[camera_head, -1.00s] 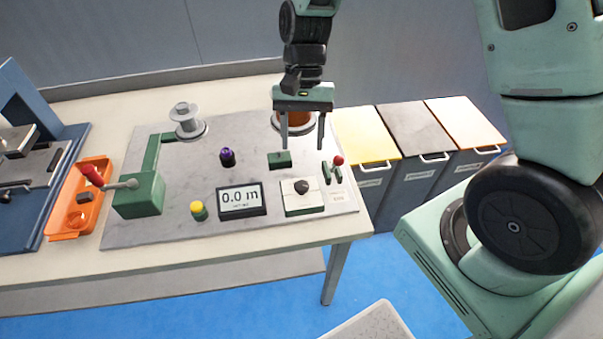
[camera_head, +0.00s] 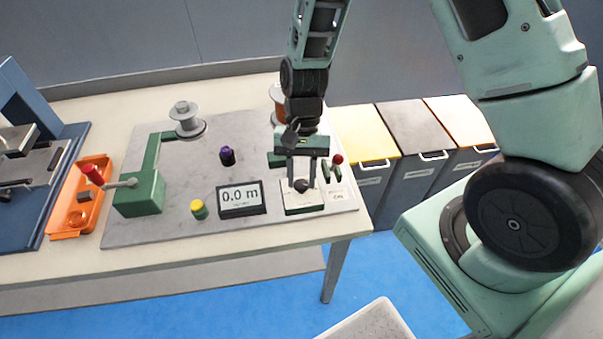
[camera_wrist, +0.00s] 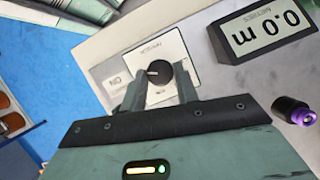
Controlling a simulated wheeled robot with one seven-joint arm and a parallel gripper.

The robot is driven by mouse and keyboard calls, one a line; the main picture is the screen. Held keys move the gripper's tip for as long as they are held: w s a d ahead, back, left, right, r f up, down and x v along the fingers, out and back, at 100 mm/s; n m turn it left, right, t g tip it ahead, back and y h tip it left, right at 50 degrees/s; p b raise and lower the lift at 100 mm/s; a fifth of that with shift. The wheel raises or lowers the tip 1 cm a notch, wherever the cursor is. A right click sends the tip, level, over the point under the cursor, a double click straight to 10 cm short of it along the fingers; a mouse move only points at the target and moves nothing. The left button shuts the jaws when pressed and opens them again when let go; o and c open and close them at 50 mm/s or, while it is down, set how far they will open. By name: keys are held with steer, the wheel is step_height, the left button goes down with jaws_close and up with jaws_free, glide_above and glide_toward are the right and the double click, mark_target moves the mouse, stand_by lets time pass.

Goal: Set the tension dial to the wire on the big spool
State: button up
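The tension dial is a black knob (camera_head: 301,186) on a white plate (camera_head: 303,207) at the front right of the grey board. In the wrist view the knob (camera_wrist: 158,72) carries a light pointer mark. My gripper (camera_head: 302,181) points down over the dial. Its fingers are apart, and in the wrist view my gripper (camera_wrist: 160,84) has a finger on each side of the knob; I cannot tell whether they touch it. The big spool (camera_head: 277,94), with orange-copper wire, stands behind and is mostly hidden by my arm.
A display (camera_head: 241,198) reading 0.0 m stands left of the dial, with a yellow button (camera_head: 199,209) beyond it. A red-knobbed lever (camera_head: 337,160) is close on the right. An empty grey spool (camera_head: 187,120) and a green crank box (camera_head: 141,195) are farther left.

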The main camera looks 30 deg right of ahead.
steer(key=c, duration=0.3)
steer(key=n+p, duration=0.1)
steer(key=n+h+p, duration=0.1)
steer(key=n, duration=0.1)
steer(key=shift+a+r, duration=0.15)
steer(key=shift+r, duration=0.05)
steer(key=n, duration=0.1)
steer(key=n+h, duration=0.1)
steer(key=shift+w+f+n, duration=0.1)
steer(key=shift+f+n, duration=0.1)
steer(key=shift+n, duration=0.1)
steer(key=o, duration=1)
steer(key=shift+c, duration=0.2)
steer(key=shift+r, duration=0.1)
steer(key=b+v, duration=0.1)
steer(key=v, duration=1.6)
steer(key=shift+w, duration=0.4)
steer(key=shift+a, duration=0.15)
